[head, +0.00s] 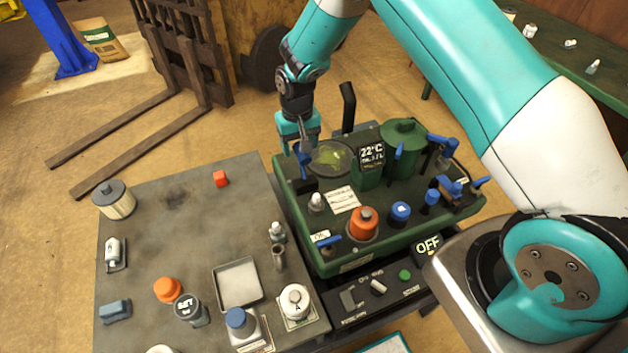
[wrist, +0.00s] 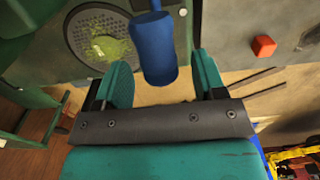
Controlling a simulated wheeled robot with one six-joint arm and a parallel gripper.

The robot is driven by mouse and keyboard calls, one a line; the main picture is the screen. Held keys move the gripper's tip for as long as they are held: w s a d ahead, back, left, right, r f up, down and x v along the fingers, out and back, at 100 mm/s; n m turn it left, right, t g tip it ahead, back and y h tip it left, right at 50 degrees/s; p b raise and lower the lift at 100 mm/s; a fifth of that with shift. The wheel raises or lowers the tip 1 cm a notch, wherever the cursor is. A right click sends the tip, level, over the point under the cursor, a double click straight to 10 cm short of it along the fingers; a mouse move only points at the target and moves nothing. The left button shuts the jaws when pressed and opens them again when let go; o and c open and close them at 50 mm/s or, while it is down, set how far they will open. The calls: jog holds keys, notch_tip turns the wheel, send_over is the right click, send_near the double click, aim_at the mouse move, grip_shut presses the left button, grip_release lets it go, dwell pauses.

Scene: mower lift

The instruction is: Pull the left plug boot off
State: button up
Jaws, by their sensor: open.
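The left plug boot is a blue cylinder (head: 304,160) at the left back corner of the green mower deck. In the wrist view the blue boot (wrist: 155,50) appears between the two teal fingers, with a gap on either side. Its depth relative to the fingertips is hard to judge. My gripper (head: 299,144) is open and empty, pointing down right above the boot in the head view; its fingers also show in the wrist view (wrist: 161,72). The fingers partly hide the boot's top in the head view.
A round grille with green clippings (head: 328,157) lies right of the boot. A green deck (head: 400,215) carries an orange cap (head: 363,222), blue caps (head: 400,211) and more blue-handled parts. A grey table (head: 150,235) with a red cube (head: 221,178) stands left.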

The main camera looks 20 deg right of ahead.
jog(key=shift+r+p, duration=1.55)
jog(key=shift+r, duration=1.5)
jog(key=shift+r, duration=0.1)
notch_tip(320, 180, up, 15)
jog(key=p, duration=0.9)
jog(key=s+d, duration=0.3)
jog(key=d, duration=0.5)
jog(key=s+d, duration=0.3)
jog(key=d, duration=0.5)
jog(key=shift+b, duration=0.3)
